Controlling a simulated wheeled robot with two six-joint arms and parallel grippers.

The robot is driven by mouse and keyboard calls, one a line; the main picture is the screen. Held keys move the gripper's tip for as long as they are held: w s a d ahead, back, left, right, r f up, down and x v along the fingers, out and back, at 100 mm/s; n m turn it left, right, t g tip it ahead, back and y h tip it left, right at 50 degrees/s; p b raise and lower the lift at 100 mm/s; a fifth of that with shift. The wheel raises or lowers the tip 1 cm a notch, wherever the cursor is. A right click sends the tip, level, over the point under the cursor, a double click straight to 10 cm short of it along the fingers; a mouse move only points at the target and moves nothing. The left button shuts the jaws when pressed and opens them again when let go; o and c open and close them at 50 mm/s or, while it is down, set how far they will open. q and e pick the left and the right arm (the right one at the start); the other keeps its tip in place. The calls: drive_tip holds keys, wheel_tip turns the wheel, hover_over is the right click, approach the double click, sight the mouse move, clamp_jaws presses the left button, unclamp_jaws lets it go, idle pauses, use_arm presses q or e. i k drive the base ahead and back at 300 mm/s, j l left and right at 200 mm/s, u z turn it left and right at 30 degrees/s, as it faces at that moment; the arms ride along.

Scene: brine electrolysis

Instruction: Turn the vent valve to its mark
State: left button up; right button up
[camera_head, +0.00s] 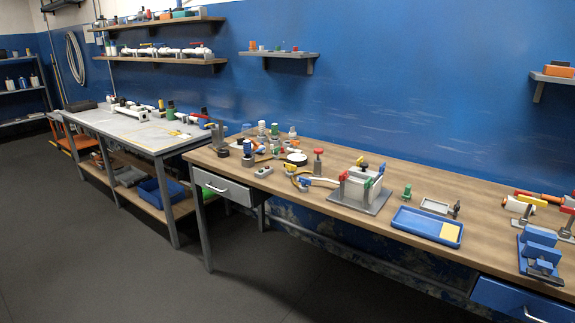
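A pale, box-like cell (358,187) stands on a grey base plate (343,201) on the wooden bench. Red, green and yellow fittings sit around its top, and a pale tube (323,182) runs to its left side. A red-topped valve-like piece (318,163) stands upright left of the cell. A small green-topped piece (407,192) stands to its right. I cannot tell which of these is the vent valve, and no mark on it can be made out at this size. Neither of my grippers is in view.
A blue tray (427,226) holding a yellow piece lies right of the cell. A grey-topped table (140,127) stands farther left. The floor in front is clear.

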sight(290, 167)
drive_tip(key=j+z, duration=0.2)
drive_tip(key=j, duration=0.4)
drive_tip(key=i+j+z, duration=0.25)
drive_tip(key=i, duration=0.35)
drive_tip(key=i+j+z, duration=0.25)
drive_tip(key=i+j, duration=0.2)
drive_tip(key=i, duration=0.15)
